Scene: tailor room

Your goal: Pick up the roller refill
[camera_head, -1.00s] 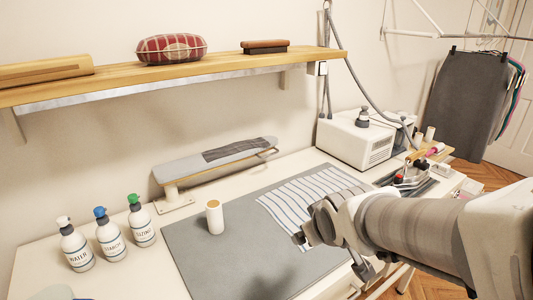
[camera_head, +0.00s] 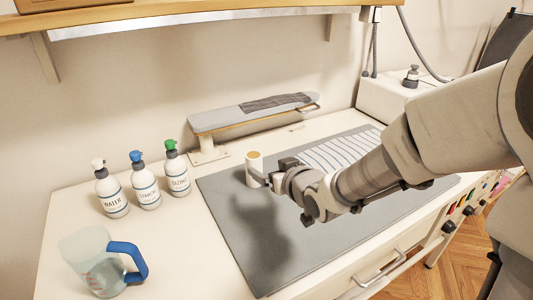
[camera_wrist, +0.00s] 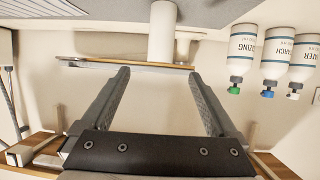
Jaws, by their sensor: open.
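The roller refill (camera_head: 254,162) is a small white cylinder with a tan top. It stands upright on the grey mat (camera_head: 225,205). My gripper (camera_head: 267,179) is close to it on its right and front side in the head view, and hides part of its lower side. In the wrist view, which is upside down, the refill (camera_wrist: 162,35) shows at the top, between the lines of the two fingers and ahead of the fingertips (camera_wrist: 158,74). The jaws are open with nothing between them.
Labelled bottles (camera_head: 144,182) stand left of the mat, with a jug with a blue handle (camera_head: 105,262) in front. A small sleeve board (camera_head: 250,115) stands behind the refill. A striped cloth (camera_head: 340,150) lies on the mat's right. A shelf (camera_head: 200,20) hangs above.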

